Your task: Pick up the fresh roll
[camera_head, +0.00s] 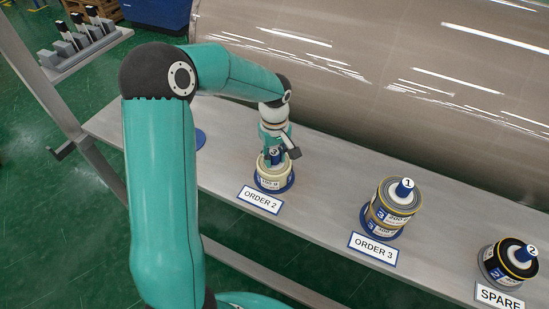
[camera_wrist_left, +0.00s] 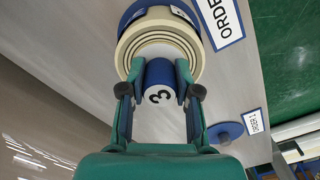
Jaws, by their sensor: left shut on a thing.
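A cream roll (camera_head: 271,180) with a printed label is at the ORDER 2 place, over a blue round base (camera_head: 289,186). A blue knob marked 3 (camera_wrist_left: 160,90) rises from its middle. My left gripper (camera_head: 277,154) points down from above, shut on this knob, with one finger on each side in the wrist view (camera_wrist_left: 158,82). I cannot tell whether the roll touches the base. Another roll stack (camera_head: 393,207), with a knob marked 1, stands at ORDER 3. A dark roll (camera_head: 508,262) with a knob marked 2 stands at SPARE. My right gripper is out of view.
A long shiny wrapped cylinder (camera_head: 380,70) lies behind the grey shelf (camera_head: 330,180). An empty blue disc (camera_head: 199,138) is on the shelf to the left. A rack with several dark-topped pieces (camera_head: 80,42) is at the upper left. Sign plates line the front edge.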

